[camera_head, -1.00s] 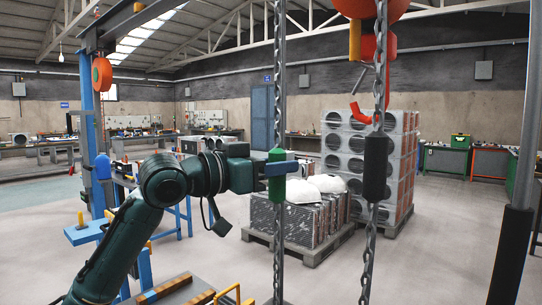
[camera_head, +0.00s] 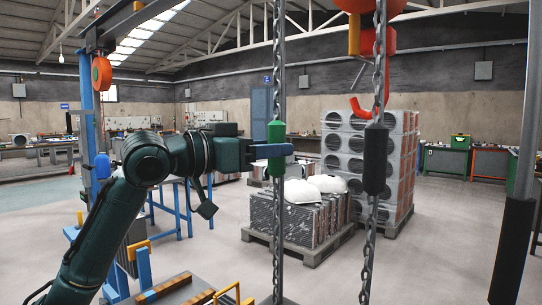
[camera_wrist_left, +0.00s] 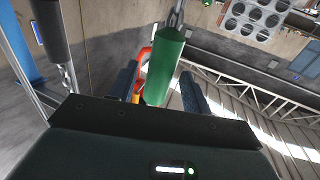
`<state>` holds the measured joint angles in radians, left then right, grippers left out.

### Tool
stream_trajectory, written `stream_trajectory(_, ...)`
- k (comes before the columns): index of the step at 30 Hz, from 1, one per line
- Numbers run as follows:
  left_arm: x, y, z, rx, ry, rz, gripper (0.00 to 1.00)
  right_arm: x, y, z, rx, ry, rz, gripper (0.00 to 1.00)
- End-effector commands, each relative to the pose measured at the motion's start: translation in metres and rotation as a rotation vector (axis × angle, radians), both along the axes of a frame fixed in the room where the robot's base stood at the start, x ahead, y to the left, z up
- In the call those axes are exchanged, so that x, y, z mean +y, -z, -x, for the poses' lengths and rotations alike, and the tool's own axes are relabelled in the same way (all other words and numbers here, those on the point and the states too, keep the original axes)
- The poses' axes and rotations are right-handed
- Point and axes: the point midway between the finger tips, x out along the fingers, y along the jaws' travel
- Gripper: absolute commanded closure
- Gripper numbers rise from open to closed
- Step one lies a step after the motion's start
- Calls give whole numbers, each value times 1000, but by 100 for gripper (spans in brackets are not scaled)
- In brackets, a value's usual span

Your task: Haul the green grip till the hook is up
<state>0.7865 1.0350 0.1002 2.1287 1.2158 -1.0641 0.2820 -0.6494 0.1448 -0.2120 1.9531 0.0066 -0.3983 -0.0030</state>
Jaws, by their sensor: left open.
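The green grip (camera_head: 277,133) is a upright sleeve on a hanging chain, in the middle of the head view. My left gripper (camera_head: 273,150) is at its height, with the blue fingers across its middle part. In the left wrist view, the green grip (camera_wrist_left: 164,65) stands between the two spread fingers of my left gripper (camera_wrist_left: 160,90). The jaws are open; I cannot tell whether a finger touches the grip. The orange-red hook (camera_head: 360,107) hangs below the orange hoist (camera_head: 392,38), right of the green grip. My right gripper is not in view.
A black grip (camera_head: 375,160) hangs on another chain to the right. Behind the chains, a pallet (camera_head: 310,251) carries finned blocks and white lumps, and a tall stack of grey units (camera_head: 400,160) stands behind it. Blue stands and yellow handles are at lower left.

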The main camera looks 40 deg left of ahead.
Motion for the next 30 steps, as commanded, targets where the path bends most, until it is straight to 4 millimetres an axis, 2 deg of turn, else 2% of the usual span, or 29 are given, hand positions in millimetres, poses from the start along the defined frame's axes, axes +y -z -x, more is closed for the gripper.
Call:
stream_trajectory(6,8,3,16,0,-2,-1,52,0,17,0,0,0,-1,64)
stream_trajectory(18,18,4,43,1,-1,-1,52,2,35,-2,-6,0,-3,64)
stream_trajectory(30,19,4,45,0,0,0,52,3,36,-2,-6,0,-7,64)
